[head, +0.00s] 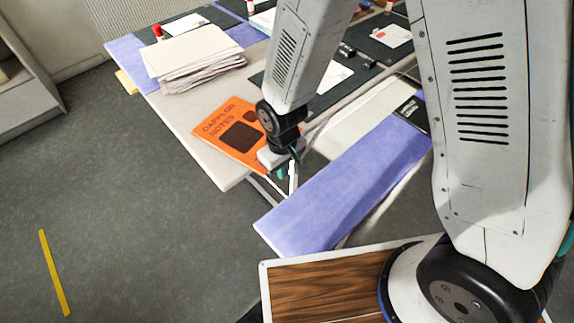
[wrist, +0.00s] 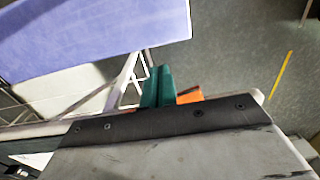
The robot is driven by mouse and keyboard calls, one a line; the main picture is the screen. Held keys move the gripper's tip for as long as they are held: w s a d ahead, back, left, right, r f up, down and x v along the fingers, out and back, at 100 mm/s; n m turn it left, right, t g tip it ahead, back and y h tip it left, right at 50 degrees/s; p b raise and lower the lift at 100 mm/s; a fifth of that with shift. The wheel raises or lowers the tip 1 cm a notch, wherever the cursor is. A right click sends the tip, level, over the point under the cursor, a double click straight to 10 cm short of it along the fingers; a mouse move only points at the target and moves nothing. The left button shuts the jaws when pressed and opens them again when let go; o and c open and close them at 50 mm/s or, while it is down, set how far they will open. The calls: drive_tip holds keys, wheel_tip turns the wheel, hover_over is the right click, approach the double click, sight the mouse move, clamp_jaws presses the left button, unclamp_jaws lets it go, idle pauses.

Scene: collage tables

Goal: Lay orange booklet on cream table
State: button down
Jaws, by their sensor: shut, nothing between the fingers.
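The orange booklet (head: 222,132), with dark lettering and a dark panel on its cover, lies flat on the pale cream table (head: 212,165) near its front edge. My gripper's wrist covers the booklet's right side in the head view. My gripper (head: 287,172) is by the table's front right corner, just right of the booklet. In the wrist view the green fingertips of my gripper (wrist: 157,86) are together with nothing between them. A small orange corner of the booklet (wrist: 189,95) shows beside them, partly hidden behind my gripper's body.
A stack of papers (head: 197,60) lies farther back on the same table. A lavender-topped table (head: 350,185) stands to the right, across a gap with a pale frame. Dark mats with cards (head: 330,75) lie behind.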

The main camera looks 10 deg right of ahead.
drive_tip(key=shift+w+a, duration=0.6)
drive_tip(key=shift+w, duration=0.3)
drive_tip(key=shift+w+a, duration=0.65)
drive_tip(key=shift+w, duration=0.3)
drive_tip(key=shift+s, duration=0.1)
